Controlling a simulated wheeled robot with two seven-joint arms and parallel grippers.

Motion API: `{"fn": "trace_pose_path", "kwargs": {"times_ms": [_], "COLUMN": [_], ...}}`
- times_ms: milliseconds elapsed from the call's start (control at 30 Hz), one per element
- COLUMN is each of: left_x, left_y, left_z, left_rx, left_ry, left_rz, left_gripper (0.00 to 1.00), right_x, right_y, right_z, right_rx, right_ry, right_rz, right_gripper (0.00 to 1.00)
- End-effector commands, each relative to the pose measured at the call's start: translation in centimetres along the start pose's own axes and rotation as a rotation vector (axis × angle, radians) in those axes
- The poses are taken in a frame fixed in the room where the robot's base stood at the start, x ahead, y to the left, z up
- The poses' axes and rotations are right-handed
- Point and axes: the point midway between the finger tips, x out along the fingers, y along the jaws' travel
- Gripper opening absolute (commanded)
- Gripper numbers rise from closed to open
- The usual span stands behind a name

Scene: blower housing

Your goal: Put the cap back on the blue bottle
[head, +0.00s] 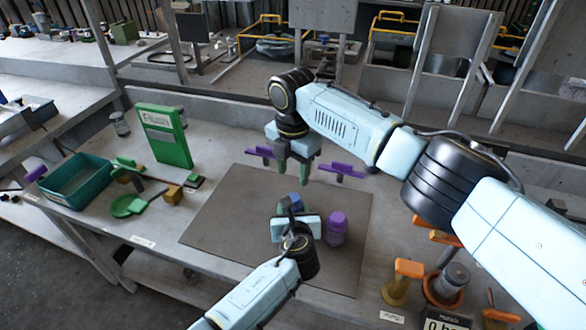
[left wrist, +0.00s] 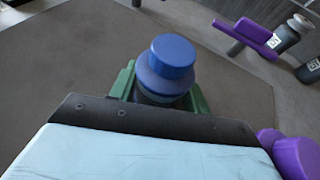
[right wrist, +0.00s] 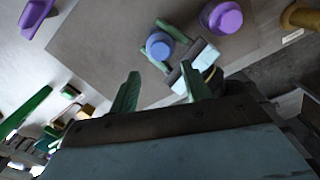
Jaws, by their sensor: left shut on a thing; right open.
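The blue bottle (head: 296,203) stands on the grey mat (head: 220,222). My left gripper (head: 293,214) is shut on it. In the left wrist view a blue cap-like top (left wrist: 172,55) sits over a wider blue shoulder (left wrist: 165,83), between the green fingers; I cannot tell how tightly it is seated. The same round blue top shows in the right wrist view (right wrist: 159,46). My right gripper (head: 293,172) is open and empty, beyond and above the bottle. Its two green fingers (right wrist: 160,88) are spread apart, with the bottle off beyond them.
A purple bottle (head: 336,229) stands close right of the blue one. Purple pieces (head: 343,170) lie near the mat's far edge. A teal bin (head: 75,183), a green box (head: 165,136) and a green paddle (head: 128,205) are at left. Orange-topped items (head: 408,268) stand at right.

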Motion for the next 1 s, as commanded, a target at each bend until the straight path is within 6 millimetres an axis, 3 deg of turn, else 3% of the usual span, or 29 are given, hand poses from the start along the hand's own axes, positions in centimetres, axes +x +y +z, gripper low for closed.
{"fn": "trace_pose_path", "kwargs": {"times_ms": [500,967,1000], "left_x": [0.0,0.0,0.0], "left_y": [0.0,0.0,0.0], "left_z": [-0.1,-0.1,-0.1], "left_rx": [0.0,0.0,0.0], "left_ry": [0.001,0.001,0.001], "left_rz": [0.0,0.0,0.0], "left_gripper": [0.0,0.0,0.0], "right_x": [6.8,7.9,7.9], "right_y": [0.0,0.0,0.0], "right_z": [-0.1,-0.1,0.0], "right_rx": [0.002,0.001,0.001], "right_ry": [0.001,0.0,0.0], "right_rz": [-0.003,-0.001,-0.001], "right_gripper": [0.48,0.48,0.42]}}
